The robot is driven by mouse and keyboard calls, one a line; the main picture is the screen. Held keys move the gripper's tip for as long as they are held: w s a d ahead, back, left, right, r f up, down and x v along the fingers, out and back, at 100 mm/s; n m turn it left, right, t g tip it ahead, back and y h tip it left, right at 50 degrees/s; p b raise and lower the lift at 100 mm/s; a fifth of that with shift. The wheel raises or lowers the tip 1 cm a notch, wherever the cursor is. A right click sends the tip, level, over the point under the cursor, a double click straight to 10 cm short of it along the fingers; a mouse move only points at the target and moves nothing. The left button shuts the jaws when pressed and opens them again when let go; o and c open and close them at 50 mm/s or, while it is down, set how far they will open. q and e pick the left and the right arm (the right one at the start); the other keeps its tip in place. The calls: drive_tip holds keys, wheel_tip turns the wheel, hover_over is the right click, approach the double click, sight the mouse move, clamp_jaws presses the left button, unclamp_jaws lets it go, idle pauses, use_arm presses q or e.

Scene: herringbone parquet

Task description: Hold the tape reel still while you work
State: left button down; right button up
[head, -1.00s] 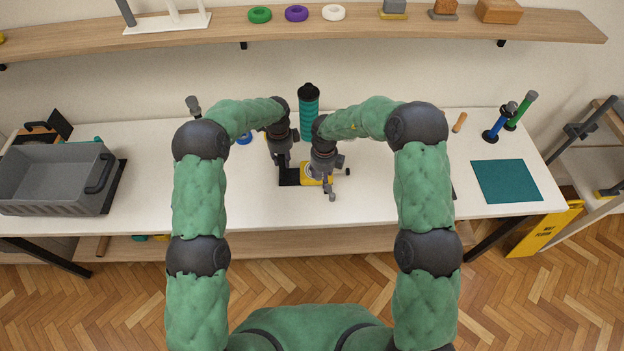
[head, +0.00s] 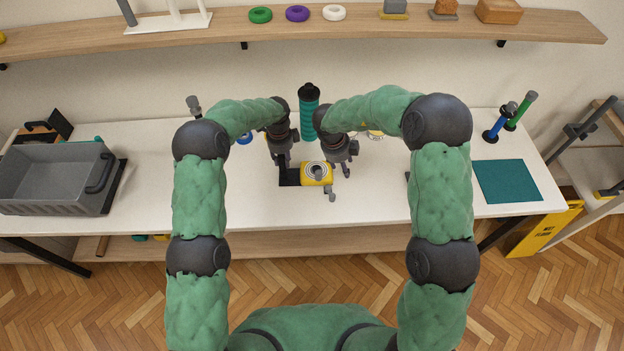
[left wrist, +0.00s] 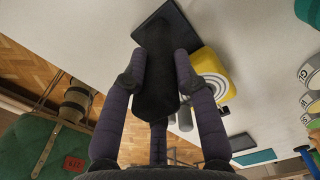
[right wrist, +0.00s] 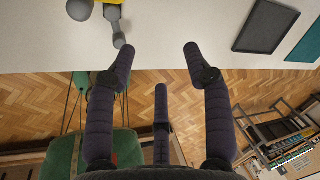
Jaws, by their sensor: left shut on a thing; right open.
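The tape reel (head: 325,170) has a yellow housing with a pale ringed disc, a grey crank and a dark block at its left side; it lies on the white table. It also shows in the left wrist view (left wrist: 207,66). My left gripper (head: 285,161) is shut on the dark block (left wrist: 156,85), with a finger on each side of it. The fingers partly hide the block. My right gripper (head: 345,170) is open and empty, just right of the reel and apart from it. In the right wrist view, the crank's grey handle (right wrist: 120,41) is left of the open fingers.
A teal cylinder (head: 309,120) stands behind the reel, close to both wrists. A grey bin (head: 50,190) is at the left end of the table. A teal mat (head: 506,181) and blue and green upright items (head: 496,127) are at the right. A wooden shelf (head: 350,28) runs above.

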drive_tip(key=w+d+f+n+t+h, duration=0.2)
drive_tip(key=d+n+t+h, duration=0.1)
drive_tip(key=d+n+t, duration=0.25)
drive_tip(key=s+a+f+n+t+y, duration=0.1)
drive_tip(key=s+a+n+t+y, duration=0.1)
drive_tip(key=a+n+y, duration=0.3)
drive_tip(key=s+a+f+n+t+y, duration=0.2)
drive_tip(key=s+a+n+y, duration=0.1)
drive_tip(key=a, duration=0.5)
drive_tip(key=s+d+f+n+g, duration=0.1)
drive_tip(key=s+f+n, duration=0.1)
drive_tip(key=s, duration=0.1)
drive_tip(key=s+d+f+n+g, duration=0.1)
drive_tip(key=s+f+g, duration=0.1)
drive_tip(key=s+f, duration=0.1)
drive_tip(key=s+d+f+n+g+y, duration=0.1)
drive_tip(key=s+f+n, duration=0.1)
drive_tip(key=s+f, duration=0.1)
drive_tip(key=shift+s+f+n+g, duration=0.25)
drive_tip(key=shift+s+n, duration=0.1)
drive_tip(key=shift+s, duration=0.4)
drive_tip(key=s+f+n+g, duration=0.2)
drive_tip(key=s, duration=0.4)
drive_tip(key=s+d+f+n+g, duration=0.1)
drive_tip(key=s+f+n+g, duration=0.1)
drive_tip(key=s, duration=0.4)
drive_tip(key=shift+s+d+n+y, duration=0.3)
drive_tip(key=shift+n+y, duration=0.1)
